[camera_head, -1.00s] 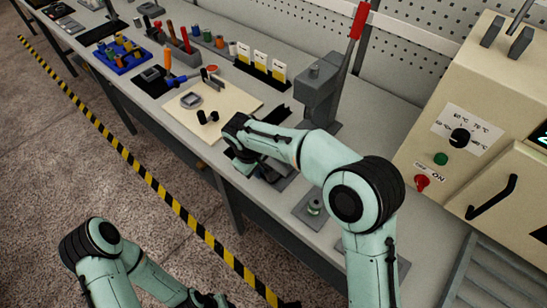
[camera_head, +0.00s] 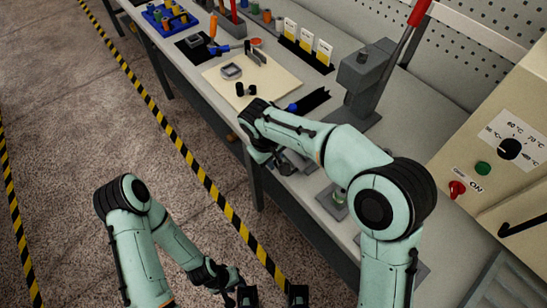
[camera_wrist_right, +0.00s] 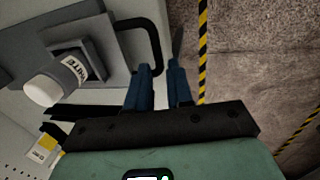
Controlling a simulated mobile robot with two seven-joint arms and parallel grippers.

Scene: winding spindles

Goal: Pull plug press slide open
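The grey press (camera_head: 365,72) with a red-handled lever stands on the bench, right of the card stand. In the right wrist view, a black loop handle (camera_wrist_right: 154,35) sticks out from a grey metal part (camera_wrist_right: 118,50) toward the bench's front edge. My right gripper (camera_wrist_right: 166,70) has its two blue fingers apart at the handle's near end; I cannot tell whether they touch it. In the head view, my right gripper (camera_head: 280,162) is partly hidden by its wrist, above the front of the bench. My left gripper (camera_head: 271,292) is open and empty over the floor.
A labelled white cylinder (camera_wrist_right: 45,88) sits by a square grey holder. A beige board (camera_head: 275,82) with small parts and a card stand (camera_head: 305,50) lie beyond the right gripper. A beige oven-like box (camera_head: 500,130) stands right. Striped floor tape (camera_head: 190,155) runs along the front.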

